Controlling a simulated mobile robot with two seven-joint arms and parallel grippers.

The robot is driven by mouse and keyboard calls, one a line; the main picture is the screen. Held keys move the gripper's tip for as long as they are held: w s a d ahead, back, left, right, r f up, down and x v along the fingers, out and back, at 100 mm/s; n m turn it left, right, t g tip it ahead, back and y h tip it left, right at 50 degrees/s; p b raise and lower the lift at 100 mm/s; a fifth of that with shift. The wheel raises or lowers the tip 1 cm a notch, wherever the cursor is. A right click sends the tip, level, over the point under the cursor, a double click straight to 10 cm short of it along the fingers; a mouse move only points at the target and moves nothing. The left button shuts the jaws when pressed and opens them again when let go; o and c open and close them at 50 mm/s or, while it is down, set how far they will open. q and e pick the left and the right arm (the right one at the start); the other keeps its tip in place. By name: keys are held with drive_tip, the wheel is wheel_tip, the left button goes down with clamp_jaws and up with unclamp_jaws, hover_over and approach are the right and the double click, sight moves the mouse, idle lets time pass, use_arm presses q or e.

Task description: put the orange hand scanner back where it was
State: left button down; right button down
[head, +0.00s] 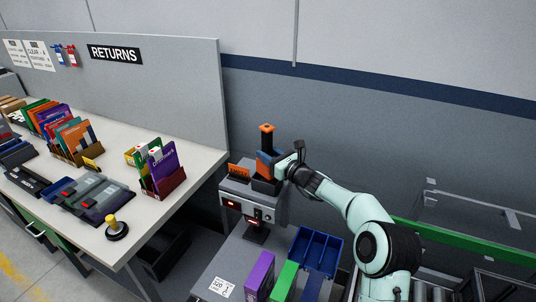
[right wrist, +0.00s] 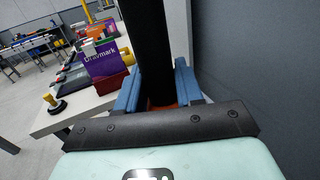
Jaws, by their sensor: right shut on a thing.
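The orange hand scanner (head: 266,139) has an orange top and a dark body and is upright above the grey machine in the head view. My right gripper (head: 268,160) is shut on it, with blue fingers around its lower part. In the right wrist view the scanner's black body (right wrist: 151,45) rises between the two blue fingers (right wrist: 158,90), with some orange low between them. A black holder (head: 265,186) on top of the machine is directly below the scanner. I cannot tell whether the scanner touches it. My left gripper is not in view.
The grey machine (head: 232,194) carries an orange label plate (head: 239,171) beside the holder. Purple and green books and a blue bin (head: 316,249) are in front. A white table (head: 196,166) with books, trays and a yellow-knobbed stamp is at left. A grey wall stands behind.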

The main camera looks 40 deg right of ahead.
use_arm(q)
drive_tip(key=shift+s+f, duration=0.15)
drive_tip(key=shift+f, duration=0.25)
use_arm(e)
drive_tip(key=shift+f, duration=0.35)
drive_tip(key=c, duration=0.7)
unclamp_jaws()
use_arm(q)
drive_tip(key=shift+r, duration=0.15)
use_arm(e)
drive_tip(key=shift+r, duration=0.15)
drive_tip(key=shift+r, duration=0.4)
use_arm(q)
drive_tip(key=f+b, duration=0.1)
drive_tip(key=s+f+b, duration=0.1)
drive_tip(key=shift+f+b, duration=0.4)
use_arm(e)
drive_tip(key=s, duration=0.8)
drive_tip(key=s+d, duration=0.1)
drive_tip(key=s, duration=0.3)
